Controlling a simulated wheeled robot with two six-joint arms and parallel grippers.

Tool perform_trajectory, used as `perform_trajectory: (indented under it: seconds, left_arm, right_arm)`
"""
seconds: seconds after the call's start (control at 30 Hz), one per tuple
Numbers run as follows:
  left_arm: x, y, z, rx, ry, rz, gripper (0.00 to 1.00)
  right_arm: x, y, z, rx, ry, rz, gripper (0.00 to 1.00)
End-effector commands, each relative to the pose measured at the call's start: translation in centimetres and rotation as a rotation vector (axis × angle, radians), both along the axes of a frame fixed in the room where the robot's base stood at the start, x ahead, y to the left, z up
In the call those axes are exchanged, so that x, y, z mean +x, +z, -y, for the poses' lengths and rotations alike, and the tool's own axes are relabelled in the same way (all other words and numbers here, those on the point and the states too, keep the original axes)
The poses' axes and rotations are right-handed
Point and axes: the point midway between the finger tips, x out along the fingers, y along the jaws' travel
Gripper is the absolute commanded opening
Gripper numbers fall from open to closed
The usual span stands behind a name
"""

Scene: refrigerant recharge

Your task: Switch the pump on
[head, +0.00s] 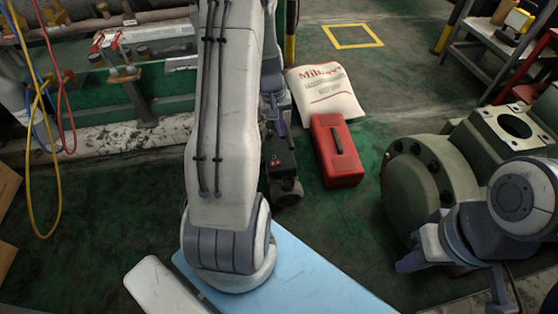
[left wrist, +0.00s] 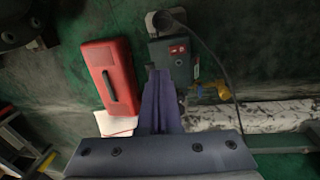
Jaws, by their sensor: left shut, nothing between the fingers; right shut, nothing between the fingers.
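The pump (head: 277,160) is a small dark box with a round grey end, on the green floor. In the left wrist view the pump (left wrist: 173,62) shows a red switch (left wrist: 178,48) on its top; whether it is on cannot be told. My left gripper (head: 283,128) is partly hidden behind my arm in the head view. In the left wrist view its purple fingers (left wrist: 152,70) are shut and empty, overlapping the pump's near edge; contact cannot be told. My right gripper (head: 403,265) is shut and empty at the lower right, away from the pump.
A red toolbox (head: 337,150) stands right of the pump, with a white sack (head: 325,92) behind it. A large green machine (head: 430,180) fills the right side. Yellow, blue and red hoses (head: 40,130) hang at the left. A black cord (left wrist: 222,62) runs beside the pump.

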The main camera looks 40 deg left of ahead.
Motion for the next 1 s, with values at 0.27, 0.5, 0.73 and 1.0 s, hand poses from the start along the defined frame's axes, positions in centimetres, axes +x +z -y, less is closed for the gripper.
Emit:
perform_trajectory:
  seconds: [0.27, 0.5, 0.73, 1.0]
  left_arm:
    - [-0.9, -2.1, -3.2, -0.002, 0.089, -0.001, 0.0]
    - [-0.9, -2.2, -3.1, -0.002, 0.086, -0.002, 0.0]
    - [-0.6, -5.3, -2.8, -0.003, 0.085, -0.003, 0.0]
    - [0.0, -11.3, -2.2, -0.003, 0.085, -0.003, 0.0]
  right_arm:
    - [0.0, -0.5, 0.0, 0.0, 0.0, 0.0, 0.0]
    - [0.0, -0.6, 0.0, 0.0, 0.0, 0.0, 0.0]
    - [0.0, -2.7, 0.0, 0.0, 0.0, 0.0, 0.0]
    - [0.0, -6.8, 0.0, 0.0, 0.0, 0.0, 0.0]
